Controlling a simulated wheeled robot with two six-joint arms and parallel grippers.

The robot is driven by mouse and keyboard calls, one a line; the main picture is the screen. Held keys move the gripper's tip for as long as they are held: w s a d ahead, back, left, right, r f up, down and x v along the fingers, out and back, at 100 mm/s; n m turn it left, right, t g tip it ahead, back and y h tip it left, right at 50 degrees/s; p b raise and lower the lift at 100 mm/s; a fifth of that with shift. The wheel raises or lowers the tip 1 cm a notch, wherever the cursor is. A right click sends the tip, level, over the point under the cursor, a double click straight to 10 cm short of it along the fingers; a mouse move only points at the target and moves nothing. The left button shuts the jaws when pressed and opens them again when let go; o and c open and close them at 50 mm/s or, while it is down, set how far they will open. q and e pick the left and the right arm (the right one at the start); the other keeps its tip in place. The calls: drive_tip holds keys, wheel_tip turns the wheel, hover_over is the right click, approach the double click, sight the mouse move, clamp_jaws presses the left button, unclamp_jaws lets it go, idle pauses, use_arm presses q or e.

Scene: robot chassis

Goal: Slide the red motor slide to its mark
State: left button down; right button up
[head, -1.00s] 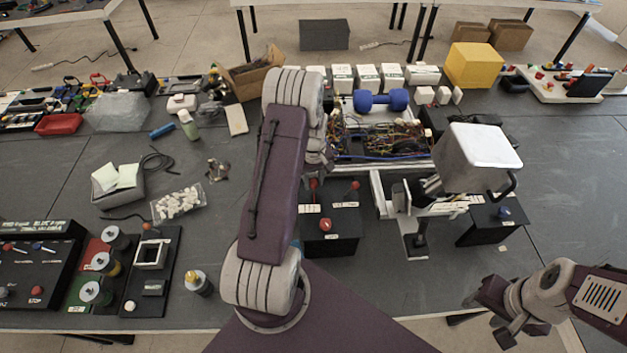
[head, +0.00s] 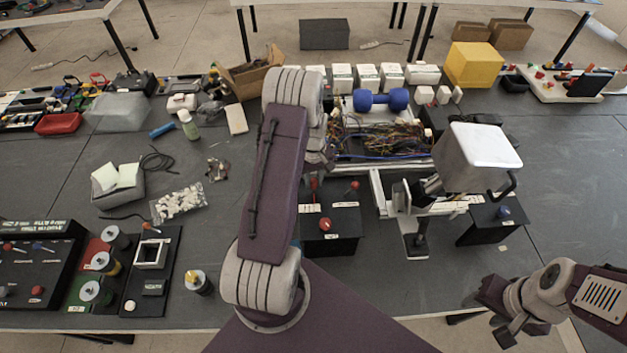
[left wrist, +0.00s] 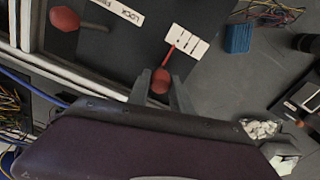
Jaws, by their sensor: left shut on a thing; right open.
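A black control box (head: 340,235) stands near the table's front, right of my left arm. Its top has a red knob (head: 315,184) on a slim stem at the left, a second red knob (head: 355,185) at the right, a round red knob (head: 325,224) on the front and white label strips. In the left wrist view, my left gripper (left wrist: 160,84) is shut on the left red knob, with a thin red pointer beyond it against a marked white label (left wrist: 186,41). My right gripper (head: 499,307) is open and empty at lower right.
A white rail assembly (head: 380,190) stands right of the box, with a grey metal box (head: 478,158) over it. A black panel (head: 40,265) stands at left.

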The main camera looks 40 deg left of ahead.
idle(0.5)
use_arm(q)
drive_tip(key=shift+a, duration=0.1)
drive_tip(key=c, duration=1.1)
unclamp_jaws()
drive_tip(key=shift+c, duration=0.2)
wheel_tip(320, 180, up, 8)
drive_tip(key=b, duration=0.3)
drive_tip(key=shift+r, duration=0.6)
drive_tip(key=shift+s, duration=0.1)
